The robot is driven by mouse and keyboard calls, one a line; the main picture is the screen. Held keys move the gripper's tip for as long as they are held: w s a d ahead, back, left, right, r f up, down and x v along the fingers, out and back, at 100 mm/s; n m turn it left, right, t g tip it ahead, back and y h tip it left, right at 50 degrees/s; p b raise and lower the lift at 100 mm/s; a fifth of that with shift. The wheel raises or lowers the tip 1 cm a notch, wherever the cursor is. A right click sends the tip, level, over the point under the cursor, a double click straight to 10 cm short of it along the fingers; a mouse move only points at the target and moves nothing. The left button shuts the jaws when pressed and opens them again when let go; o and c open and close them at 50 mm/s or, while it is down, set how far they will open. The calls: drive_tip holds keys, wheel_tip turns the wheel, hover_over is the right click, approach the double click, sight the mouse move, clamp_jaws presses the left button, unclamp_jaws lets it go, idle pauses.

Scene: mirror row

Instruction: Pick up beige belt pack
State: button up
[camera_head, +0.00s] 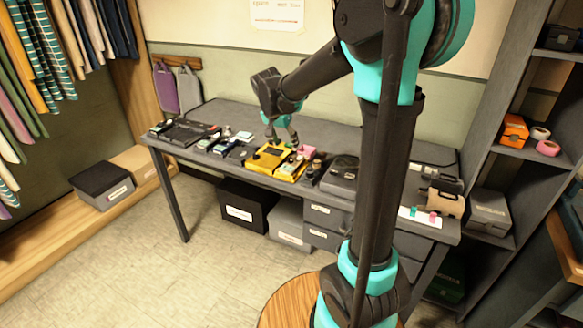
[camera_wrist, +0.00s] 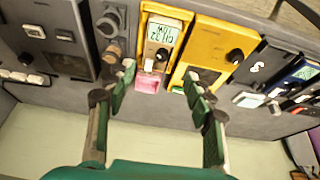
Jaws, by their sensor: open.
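The beige belt pack (camera_wrist: 161,42) has a small pale display and a dark knob. It lies in a narrow slot of a yellow case (camera_wrist: 208,50). In the head view the pack (camera_head: 291,168) sits at the right part of the yellow case (camera_head: 264,162) on the table. My gripper (camera_wrist: 160,88) is open and empty, with its fingers spread to either side of the pack's near end in the wrist view. In the head view my gripper (camera_head: 281,141) hangs over the back of the yellow case. I cannot tell its exact height above the pack.
A pink piece (camera_wrist: 148,83) lies close by the pack's end. Dark knobbed cylinders (camera_wrist: 112,45) and a dark case (camera_head: 341,175) stand to one side. Several small devices (camera_head: 222,146) crowd the grey table (camera_head: 325,135) on the other. A strip along the wall is clear.

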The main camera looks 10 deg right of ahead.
sight(291, 162)
drive_tip(key=x, duration=1.1)
drive_tip(key=shift+f, duration=0.4)
drive_tip(key=shift+c, duration=0.5)
drive_tip(key=c, duration=0.8)
drive_tip(key=shift+r, duration=0.1)
